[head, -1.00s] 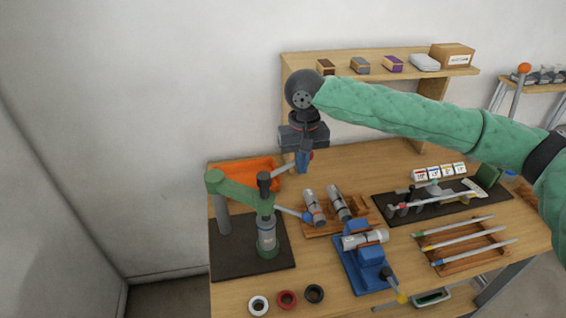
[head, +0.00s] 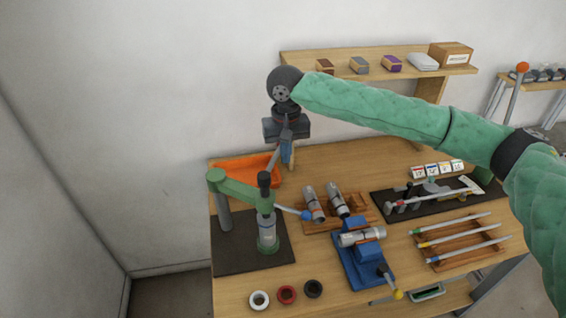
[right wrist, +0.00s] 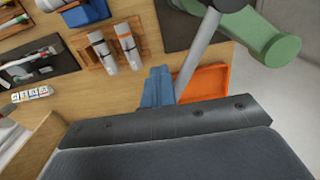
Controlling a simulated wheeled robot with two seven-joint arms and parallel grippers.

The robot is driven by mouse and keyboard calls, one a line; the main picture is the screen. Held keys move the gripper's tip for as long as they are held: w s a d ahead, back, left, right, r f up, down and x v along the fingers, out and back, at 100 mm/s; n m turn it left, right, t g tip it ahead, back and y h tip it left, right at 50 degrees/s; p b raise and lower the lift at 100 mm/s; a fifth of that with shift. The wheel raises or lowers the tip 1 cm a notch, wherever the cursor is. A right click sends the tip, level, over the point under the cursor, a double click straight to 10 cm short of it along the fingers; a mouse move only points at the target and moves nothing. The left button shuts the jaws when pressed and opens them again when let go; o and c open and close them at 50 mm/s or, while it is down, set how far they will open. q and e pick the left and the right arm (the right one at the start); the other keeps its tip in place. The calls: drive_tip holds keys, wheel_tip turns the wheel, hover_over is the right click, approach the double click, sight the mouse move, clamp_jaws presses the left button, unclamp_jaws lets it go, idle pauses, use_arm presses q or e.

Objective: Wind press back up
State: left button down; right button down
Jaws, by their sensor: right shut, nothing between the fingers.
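The green press (head: 235,190) stands on a dark mat (head: 235,250) at the table's left end. It holds a grey cylindrical part (head: 267,232) upright under its head. A grey lever bar (head: 277,157) rises steeply from behind the press head; its upper end is hidden by my gripper. My right gripper (head: 289,163) is above and behind the press head, fingers down, shut and empty, beside the lever. In the right wrist view the blue fingers (right wrist: 158,90) lie close to the bar (right wrist: 200,45); contact is unclear.
An orange bin (head: 235,171) is behind the press. A wooden rack (head: 350,222) with grey cylinders and a blue fixture (head: 355,265) are to the right. A shelf (head: 400,72) stands at the back.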

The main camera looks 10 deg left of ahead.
drive_tip(key=shift+w+a+r+p, duration=0.1)
drive_tip(key=shift+w+a+p, duration=0.15)
drive_tip(key=shift+a, duration=0.35)
drive_tip(key=shift+w+a+r+p, duration=0.1)
drive_tip(key=shift+w+a, duration=0.1)
drive_tip(key=shift+a, duration=0.4)
drive_tip(key=shift+w+f, duration=0.1)
drive_tip(key=shift+f, duration=0.1)
drive_tip(key=a+p, duration=0.1)
drive_tip(key=a, duration=0.3)
drive_tip(key=shift+a+p, duration=0.1)
drive_tip(key=shift+p, duration=0.25)
